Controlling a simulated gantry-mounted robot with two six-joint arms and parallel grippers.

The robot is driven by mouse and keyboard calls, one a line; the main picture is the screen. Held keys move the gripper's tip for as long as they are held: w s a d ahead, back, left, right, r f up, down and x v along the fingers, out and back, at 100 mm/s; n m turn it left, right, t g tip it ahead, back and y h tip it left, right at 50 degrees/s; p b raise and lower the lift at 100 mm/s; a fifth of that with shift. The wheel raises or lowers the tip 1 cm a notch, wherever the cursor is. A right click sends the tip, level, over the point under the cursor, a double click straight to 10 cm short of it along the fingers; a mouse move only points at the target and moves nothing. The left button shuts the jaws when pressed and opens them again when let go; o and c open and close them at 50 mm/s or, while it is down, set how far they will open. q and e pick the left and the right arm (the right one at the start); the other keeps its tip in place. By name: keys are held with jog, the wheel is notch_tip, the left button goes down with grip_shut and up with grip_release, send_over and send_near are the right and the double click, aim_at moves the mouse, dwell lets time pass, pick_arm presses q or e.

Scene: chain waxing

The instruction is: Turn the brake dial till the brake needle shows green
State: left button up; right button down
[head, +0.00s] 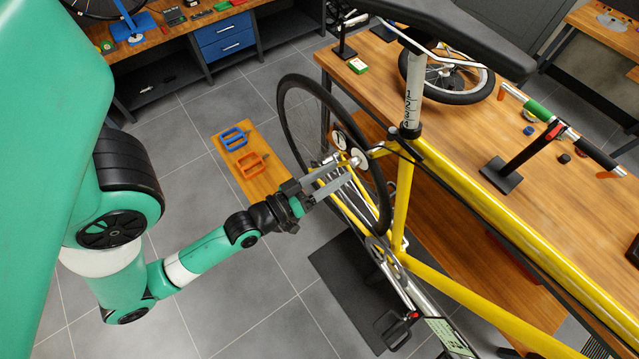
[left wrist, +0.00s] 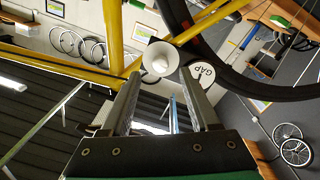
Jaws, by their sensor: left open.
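A white round dial (left wrist: 160,58) with a raised middle sits by the yellow frame, just beyond my left fingertips in the left wrist view. It appears as a white disc (head: 360,158) beside the rear wheel in the head view. A small round gauge (head: 340,139) is up and left of it. A white disc marked GAP (left wrist: 201,75) lies right of the dial in the left wrist view. No needle or green zone can be made out. My left gripper (head: 343,174) is open and empty, its fingers pointing at the dial, contact unclear. My right gripper is not in view.
The yellow bicycle frame (head: 480,200) and rear wheel (head: 283,105) stand close around my left gripper. A wooden board (head: 245,188) with a blue and an orange pedal lies left. The workbench (head: 450,128) is behind the bike. Grey floor (head: 190,150) is open at left.

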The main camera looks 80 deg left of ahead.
pick_arm(q)
jog(key=b+v, duration=0.3)
jog(key=v, duration=0.4)
jog(key=shift+s+d, duration=0.2)
jog(key=shift+s, duration=0.15)
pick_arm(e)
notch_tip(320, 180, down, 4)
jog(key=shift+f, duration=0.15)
